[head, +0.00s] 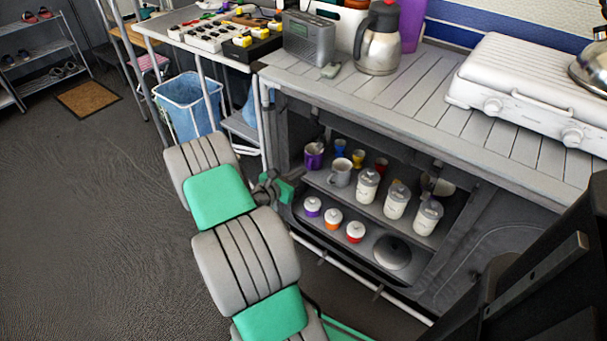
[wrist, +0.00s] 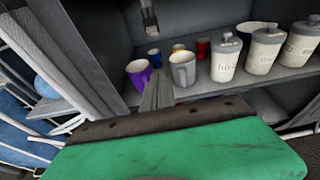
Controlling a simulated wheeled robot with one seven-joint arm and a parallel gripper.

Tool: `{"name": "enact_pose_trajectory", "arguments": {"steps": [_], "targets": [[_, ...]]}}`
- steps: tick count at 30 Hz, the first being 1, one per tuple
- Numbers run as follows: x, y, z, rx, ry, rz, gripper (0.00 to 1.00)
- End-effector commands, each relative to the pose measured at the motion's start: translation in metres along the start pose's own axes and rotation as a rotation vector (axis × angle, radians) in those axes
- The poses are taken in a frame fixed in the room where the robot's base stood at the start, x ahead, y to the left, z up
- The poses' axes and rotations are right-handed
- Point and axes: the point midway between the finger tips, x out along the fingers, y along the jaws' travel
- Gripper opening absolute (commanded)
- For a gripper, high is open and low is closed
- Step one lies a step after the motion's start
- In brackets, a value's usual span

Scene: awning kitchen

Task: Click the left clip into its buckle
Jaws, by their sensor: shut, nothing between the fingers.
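My gripper (head: 270,187) is shut and empty at the left front edge of the open cabinet, low beside its frame. In the wrist view its closed fingers (wrist: 158,88) point towards the shelf, just in front of the purple and grey mugs. A grey strap with a clip (wrist: 149,18) hangs from the top of the cabinet opening in the wrist view, apart from the fingers. The same left clip (head: 319,132) shows small in the head view, above the purple mug. I cannot make out its buckle for certain.
The cabinet shelf holds a purple mug (head: 313,155), a grey mug (head: 340,173) and several lidded canisters (head: 368,186). Small jars and a pot lid (head: 392,252) sit below. A blue bin (head: 188,104) stands left.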

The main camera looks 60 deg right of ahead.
Motion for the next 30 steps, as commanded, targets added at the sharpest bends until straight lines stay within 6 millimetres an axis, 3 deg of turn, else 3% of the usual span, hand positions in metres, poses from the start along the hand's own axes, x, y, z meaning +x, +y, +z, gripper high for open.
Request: {"name": "enact_pose_trajectory", "arguments": {"steps": [12, 18, 30], "targets": [[0.087, -0.001, 0.001, 0.007, 0.0, -0.002, 0.0], [0.073, 0.001, 0.033, 0.007, 0.001, 0.001, 0.0], [0.07, 0.0, 0.038, 0.005, 0.003, 0.0, 0.0]]}}
